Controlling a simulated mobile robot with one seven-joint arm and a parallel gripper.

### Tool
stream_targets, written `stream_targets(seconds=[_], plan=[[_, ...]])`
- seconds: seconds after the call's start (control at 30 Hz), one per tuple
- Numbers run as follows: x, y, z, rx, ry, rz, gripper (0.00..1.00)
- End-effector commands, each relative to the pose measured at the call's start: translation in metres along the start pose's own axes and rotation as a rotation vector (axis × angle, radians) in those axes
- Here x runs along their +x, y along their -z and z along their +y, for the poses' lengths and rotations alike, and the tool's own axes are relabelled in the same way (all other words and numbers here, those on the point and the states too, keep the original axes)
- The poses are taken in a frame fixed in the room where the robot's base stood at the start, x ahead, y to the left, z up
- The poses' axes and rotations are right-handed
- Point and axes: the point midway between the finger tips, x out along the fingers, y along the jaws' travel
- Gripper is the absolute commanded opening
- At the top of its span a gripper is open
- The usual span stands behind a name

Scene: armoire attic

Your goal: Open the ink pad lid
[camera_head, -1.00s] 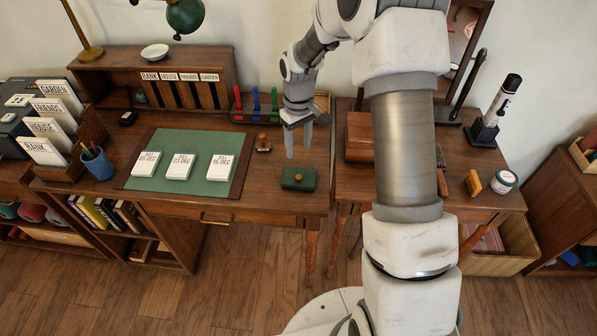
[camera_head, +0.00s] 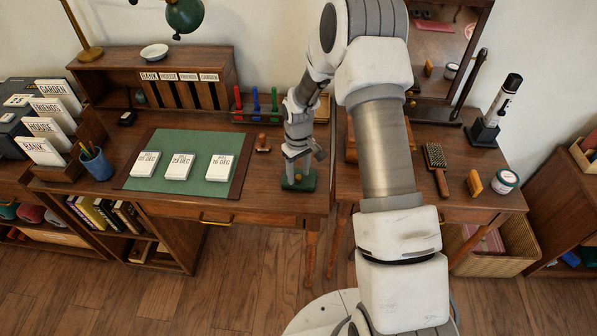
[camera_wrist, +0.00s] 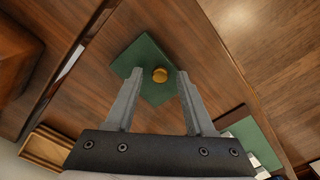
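The ink pad is a small dark green box (camera_head: 299,184) on the right end of the desk, near its front edge. The lid looks shut. My gripper (camera_head: 297,172) points down over the ink pad and covers part of it in the head view. I cannot tell the remaining height.
A wooden stamp (camera_head: 263,143) stands left of the ink pad, beside the green desk mat (camera_head: 203,187) with several white cards. A rack of coloured stamps (camera_head: 238,110) stands behind. A brush (camera_head: 436,168) lies on the dressing table at the right.

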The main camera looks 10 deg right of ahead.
Motion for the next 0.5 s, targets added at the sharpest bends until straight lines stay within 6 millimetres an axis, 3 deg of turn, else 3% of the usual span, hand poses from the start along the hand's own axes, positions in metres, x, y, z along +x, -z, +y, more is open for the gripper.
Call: stream_targets(seconds=[0.03, 0.27, 0.5], plan=[[-0.0001, -0.0001, 0.0000, 0.000, 0.000, 0.000, 0.44], [-0.0002, -0.0002, 0.0000, 0.000, 0.000, 0.000, 0.02], [-0.0003, -0.0002, 0.0000, 0.000, 0.000, -0.001, 0.00]])
